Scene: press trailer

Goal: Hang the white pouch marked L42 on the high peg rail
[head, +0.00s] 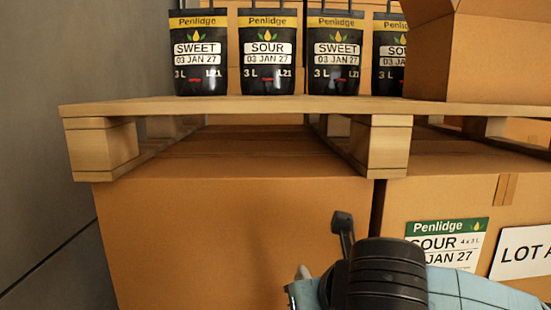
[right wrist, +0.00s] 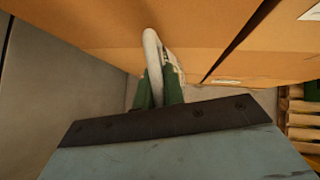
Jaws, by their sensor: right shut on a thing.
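My right gripper (right wrist: 158,90) is shut on a white loop (right wrist: 152,48) in the right wrist view. Green parts flank the base of the loop, and a paler strip runs off to its right. The loop looks like a pouch handle, but most of the thing is hidden behind my wrist and no L42 mark shows. In the head view my right arm comes in low from the right, in front of the cartons, and a small pale tip (head: 303,272) shows at its left end. The high peg rail is not in view. My left gripper is not in view.
A wooden pallet (head: 250,107) rests on large cartons (head: 230,230). Several black Penlidge pouches (head: 267,55) and an open carton (head: 495,55) stand on it. A grey wall (head: 80,60) closes the left side. Another pallet (right wrist: 300,115) shows at right in the wrist view.

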